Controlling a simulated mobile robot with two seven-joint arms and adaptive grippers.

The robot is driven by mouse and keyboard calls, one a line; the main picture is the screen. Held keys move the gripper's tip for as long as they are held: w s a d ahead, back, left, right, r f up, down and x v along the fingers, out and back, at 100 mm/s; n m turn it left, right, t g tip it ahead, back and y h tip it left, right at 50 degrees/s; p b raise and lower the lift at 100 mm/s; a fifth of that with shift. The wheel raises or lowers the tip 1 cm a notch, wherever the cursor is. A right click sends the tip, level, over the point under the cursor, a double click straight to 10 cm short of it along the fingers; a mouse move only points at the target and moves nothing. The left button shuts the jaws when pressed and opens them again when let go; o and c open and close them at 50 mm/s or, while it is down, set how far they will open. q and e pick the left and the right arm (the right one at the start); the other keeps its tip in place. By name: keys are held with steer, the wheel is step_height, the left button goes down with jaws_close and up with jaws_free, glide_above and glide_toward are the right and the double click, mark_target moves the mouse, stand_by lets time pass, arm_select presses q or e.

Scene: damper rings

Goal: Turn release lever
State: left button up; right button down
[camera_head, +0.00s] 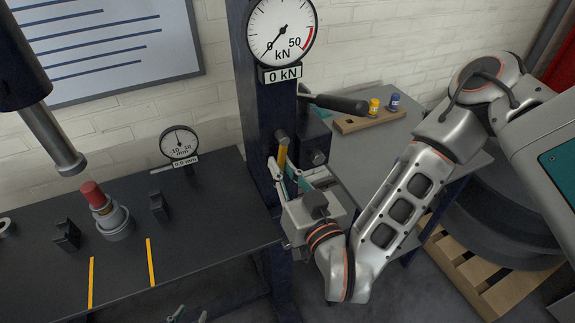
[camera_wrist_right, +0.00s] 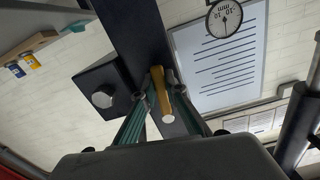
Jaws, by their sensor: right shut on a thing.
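The yellow release lever (camera_head: 283,152) is on the dark press column (camera_head: 258,110), below the force gauge. It points roughly upright in the head view. My right gripper (camera_head: 284,170) is shut on this lever. In the right wrist view, the lever (camera_wrist_right: 157,80) lies between the fingertips of my right gripper (camera_wrist_right: 161,98), in front of the column (camera_wrist_right: 135,35). The contact itself is partly hidden by the fingers. My left gripper (camera_head: 188,315) shows only its fingertips at the bottom edge of the head view; they are apart and hold nothing visible.
The force gauge (camera_head: 281,30) reads 0 kN. A black-gripped handle (camera_head: 338,103) sticks out right of the column. A red-topped part (camera_head: 92,195) stands on the dark bench (camera_head: 200,225) beneath the press ram (camera_head: 55,140), near a dial gauge (camera_head: 180,142).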

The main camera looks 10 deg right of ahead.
steer(key=shift+w+d+r+n, duration=0.15)
steer(key=shift+d+n, duration=0.2)
steer(key=shift+n, duration=0.45)
steer(key=c, duration=2)
jaws_free()
steer(key=shift+f, duration=0.2)
steer(key=shift+v, duration=1.05)
steer(key=v, duration=0.6)
steer(key=shift+r, duration=0.1)
